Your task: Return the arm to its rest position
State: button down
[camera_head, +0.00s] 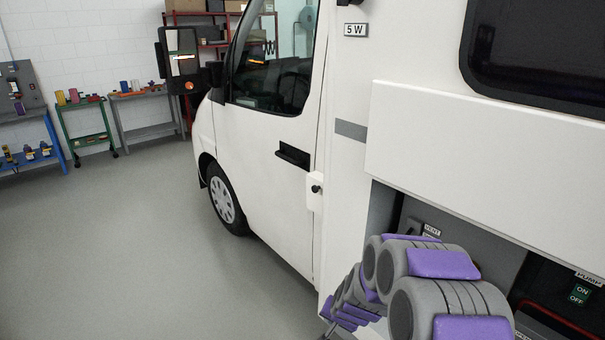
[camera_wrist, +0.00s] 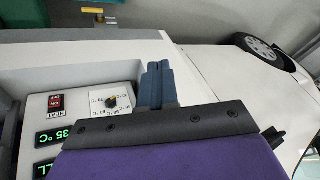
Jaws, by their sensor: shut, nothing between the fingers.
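My gripper (camera_wrist: 157,70) shows in the wrist view as two blue-grey fingers pressed together, shut and empty. It is in front of a white surface, to the right of a control panel (camera_wrist: 75,112), and appears clear of the dial. In the head view, my grey arm with purple pads (camera_head: 425,285) is folded at the lower right, in front of the open service bay of the white motorhome (camera_head: 265,165). My gripper is hidden in that view.
The panel carries a red heat switch (camera_wrist: 56,103), a dial (camera_wrist: 112,102) and green displays (camera_wrist: 62,136). Open floor (camera_head: 110,240) lies left; benches stand at the wall.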

jog(key=s+r+n+g, duration=0.3)
jog(key=s+r, duration=1)
jog(key=s, duration=0.3)
jog(key=s+d+r+g, duration=0.1)
jog(key=s+r, duration=0.1)
jog(key=s, duration=0.6)
jog(key=s+d+r+n+g, duration=0.1)
jog(key=s+d+r, duration=0.1)
jog(key=s, duration=0.6)
jog(key=s+d+r+n+g+h, duration=0.1)
jog(key=s+d+r+g, duration=0.1)
jog(key=s, duration=0.6)
jog(key=shift+s+r, duration=0.15)
jog(key=shift+r, duration=0.4)
jog(key=shift+d, duration=0.2)
